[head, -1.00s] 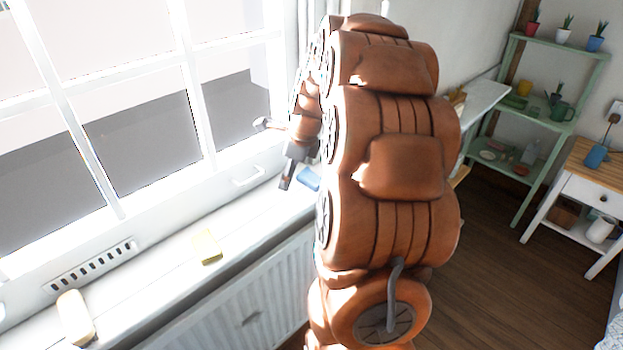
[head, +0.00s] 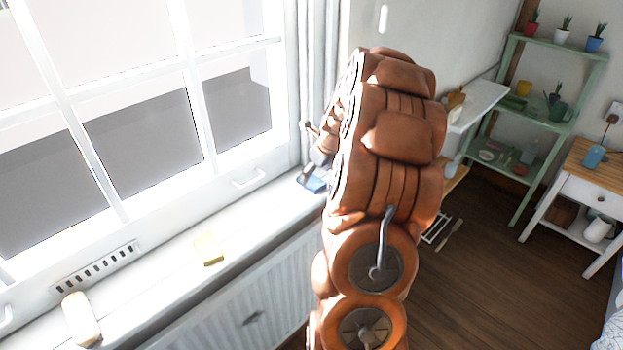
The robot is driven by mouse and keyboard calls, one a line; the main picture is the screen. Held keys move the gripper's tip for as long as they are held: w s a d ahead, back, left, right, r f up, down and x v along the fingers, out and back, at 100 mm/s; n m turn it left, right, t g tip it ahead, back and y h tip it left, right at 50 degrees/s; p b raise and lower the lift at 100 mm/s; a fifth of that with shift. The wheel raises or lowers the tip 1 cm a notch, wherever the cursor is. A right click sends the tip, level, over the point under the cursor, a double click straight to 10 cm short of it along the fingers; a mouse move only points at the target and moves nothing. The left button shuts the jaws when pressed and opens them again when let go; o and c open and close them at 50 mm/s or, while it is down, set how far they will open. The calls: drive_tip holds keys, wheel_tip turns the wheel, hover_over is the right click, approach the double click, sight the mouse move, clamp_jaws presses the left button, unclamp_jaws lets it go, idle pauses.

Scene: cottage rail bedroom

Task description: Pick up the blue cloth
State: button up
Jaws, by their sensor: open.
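The blue cloth (head: 314,184) lies on the white window sill, at its far end beside the window corner. Its right part is hidden behind my brown arm. My gripper (head: 308,173) is at the cloth, with a dark finger right over or touching its upper left part. The gripper is open; most of it is hidden by my arm, and I cannot tell whether any cloth lies between the fingers.
A yellow sponge-like block (head: 208,248) and a cream bar (head: 80,318) lie nearer on the sill (head: 150,268). The window with its handle (head: 248,178) rises behind. A radiator (head: 235,305) is below. A green shelf (head: 530,130) and a wooden-topped table (head: 590,165) stand right.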

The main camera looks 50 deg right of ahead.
drive_tip(key=shift+x, duration=1.3)
drive_tip(key=shift+s, duration=0.1)
drive_tip(key=c, duration=1.1)
